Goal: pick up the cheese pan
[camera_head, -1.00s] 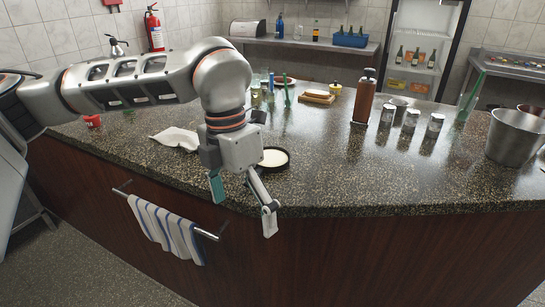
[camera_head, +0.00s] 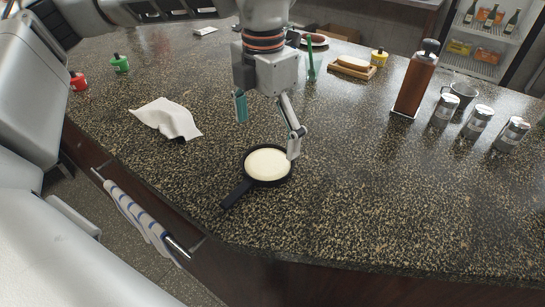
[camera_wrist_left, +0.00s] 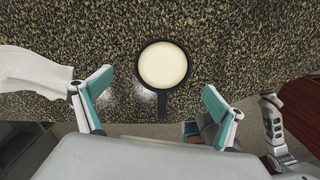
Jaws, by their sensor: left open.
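The cheese pan (camera_head: 267,165) is a small round black pan filled with a pale cream disc. It lies flat on the speckled counter, its short handle (camera_head: 236,195) pointing toward the front edge. In the left wrist view the pan (camera_wrist_left: 163,65) lies beyond the fingertips, its handle pointing down between the fingers. My left gripper (camera_head: 267,129) is open and empty, teal pads showing, apparently above and behind the pan. In the left wrist view its fingers (camera_wrist_left: 158,84) are spread wide. Silver and teal parts at that view's lower right may be my right arm; its jaws cannot be made out.
A white cloth (camera_head: 168,119) lies left of the pan. A tall brown bottle (camera_head: 415,82) and several silver-topped shakers (camera_head: 478,122) stand at the right. A striped towel (camera_head: 140,221) hangs on the front rail. The counter right of the pan is clear.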

